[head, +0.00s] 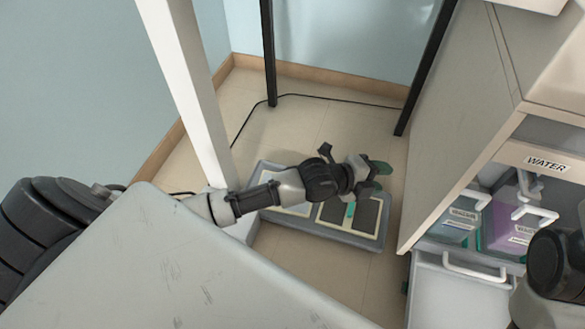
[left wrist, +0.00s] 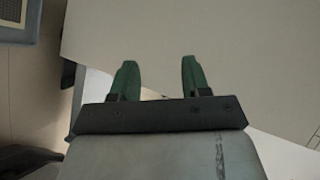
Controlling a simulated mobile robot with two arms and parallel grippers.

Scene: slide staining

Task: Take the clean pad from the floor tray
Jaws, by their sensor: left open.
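A grey-blue floor tray (head: 322,235) lies on the floor at the centre of the head view. It holds a pale pad (head: 295,209) on the left and dark grey pads (head: 367,215) on the right, with a small green patch between the dark ones. My left arm covers part of the tray. My left gripper (head: 378,172) is over the tray's far right end, with green fingers. In the left wrist view the fingers (left wrist: 160,78) are apart with nothing between them. A corner of the tray (left wrist: 18,38) shows at top left there. My right gripper is not visible.
A pale tabletop (head: 170,260) fills the lower left, beside a white post (head: 185,80). On the right, a cabinet (head: 460,115) stands close to the tray, with labelled containers (head: 510,225) and an open drawer (head: 460,295). Dark legs and a cable (head: 330,98) are behind.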

